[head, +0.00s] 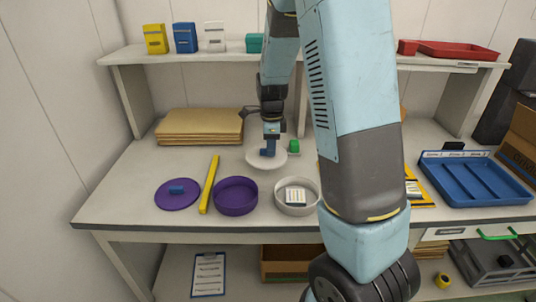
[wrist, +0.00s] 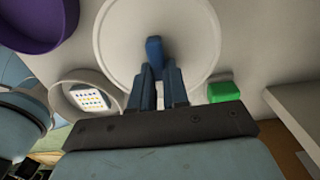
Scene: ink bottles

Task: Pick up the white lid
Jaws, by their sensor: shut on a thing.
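The white lid (head: 280,160) is a flat round disc on the table with a blue handle block at its middle. In the wrist view the lid (wrist: 125,40) fills the top centre. My gripper (head: 268,147) is above the lid, its fingers pointing down. In the wrist view my gripper (wrist: 158,72) is shut on the lid's blue handle (wrist: 154,48). I cannot tell whether the lid is touching the table.
A white round container (head: 283,205) holding a patterned white block, a purple bowl (head: 236,208), a purple lid (head: 168,202) and a yellow bar (head: 209,185) are in front. A green block (head: 293,146) lies close behind the lid. A blue tray (head: 500,193) is at right.

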